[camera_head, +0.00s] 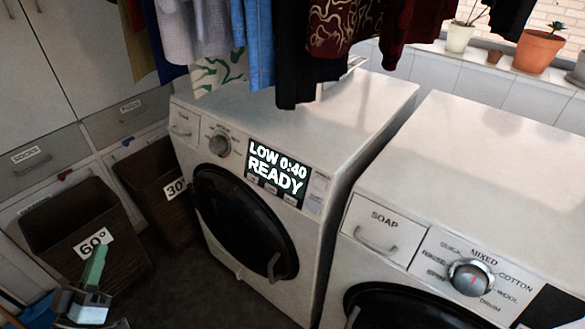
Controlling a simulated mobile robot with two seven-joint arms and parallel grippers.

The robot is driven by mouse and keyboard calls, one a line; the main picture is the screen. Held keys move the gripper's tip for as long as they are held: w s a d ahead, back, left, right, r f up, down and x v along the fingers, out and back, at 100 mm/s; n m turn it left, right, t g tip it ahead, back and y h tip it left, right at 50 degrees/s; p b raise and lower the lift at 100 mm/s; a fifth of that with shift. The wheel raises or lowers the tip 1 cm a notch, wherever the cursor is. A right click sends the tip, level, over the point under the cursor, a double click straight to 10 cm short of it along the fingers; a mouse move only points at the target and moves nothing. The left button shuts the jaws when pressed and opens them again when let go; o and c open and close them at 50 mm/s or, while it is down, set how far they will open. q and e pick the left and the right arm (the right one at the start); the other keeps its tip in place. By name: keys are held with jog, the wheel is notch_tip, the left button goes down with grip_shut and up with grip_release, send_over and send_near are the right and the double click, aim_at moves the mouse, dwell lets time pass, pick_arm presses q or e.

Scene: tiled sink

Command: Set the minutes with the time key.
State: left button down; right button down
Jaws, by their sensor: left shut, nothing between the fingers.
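A row of small keys (270,187) sits along the lower part of the display. Their labels are too small to read, so I cannot tell which is the time key. My left gripper (98,254) is at the lower left, in front of the basket marked 60°. Its green fingers are shut, point upward and hold nothing. It is well to the left of the display and apart from the machine. My right gripper is not in view.
The left machine has a knob (219,146) and a round dark door (245,222). A second machine with a soap drawer (384,231) and a dial (471,279) stands at right. Clothes (300,40) hang above. A 30° basket (150,185) stands beside the left machine.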

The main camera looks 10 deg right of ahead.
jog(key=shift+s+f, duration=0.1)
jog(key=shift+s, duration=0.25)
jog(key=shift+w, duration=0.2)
